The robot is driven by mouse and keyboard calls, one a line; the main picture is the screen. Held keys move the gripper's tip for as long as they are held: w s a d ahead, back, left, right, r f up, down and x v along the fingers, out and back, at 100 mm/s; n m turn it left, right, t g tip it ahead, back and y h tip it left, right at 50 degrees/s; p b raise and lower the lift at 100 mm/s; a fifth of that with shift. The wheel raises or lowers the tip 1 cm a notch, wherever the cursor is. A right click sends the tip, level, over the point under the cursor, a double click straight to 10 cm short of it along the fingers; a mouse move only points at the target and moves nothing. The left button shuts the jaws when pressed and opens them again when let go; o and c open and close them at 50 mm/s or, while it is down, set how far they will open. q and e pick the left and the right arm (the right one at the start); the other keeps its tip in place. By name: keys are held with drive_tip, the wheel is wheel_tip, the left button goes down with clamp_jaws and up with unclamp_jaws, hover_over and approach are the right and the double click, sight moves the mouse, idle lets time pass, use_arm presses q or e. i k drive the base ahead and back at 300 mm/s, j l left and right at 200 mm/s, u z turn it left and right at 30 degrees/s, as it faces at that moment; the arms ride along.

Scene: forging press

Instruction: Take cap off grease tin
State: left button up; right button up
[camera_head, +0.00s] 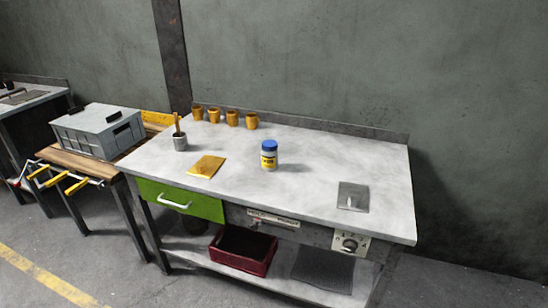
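The grease tin (269,159) is a small pale cylinder with a yellow label. It stands upright near the middle of the grey workbench top (310,160). Its blue cap (269,146) sits on top of it. Neither of my grippers shows in the head view.
Behind the tin, several orange cups (232,118) stand along the back edge. To its left are a yellow pad (206,166) and a grey cup (180,142) holding a brown stick. A dark plate (353,197) lies at right. A grey crate (98,130) stands on a side table. Bench around the tin is clear.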

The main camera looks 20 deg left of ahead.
sight(269, 159)
drive_tip(key=i+j+z, duration=0.1)
drive_tip(key=j, duration=0.4)
drive_tip(key=i+j+z, duration=0.1)
drive_tip(key=j, duration=0.4)
drive_tip(key=i+j+z, duration=0.15)
drive_tip(key=j, duration=0.35)
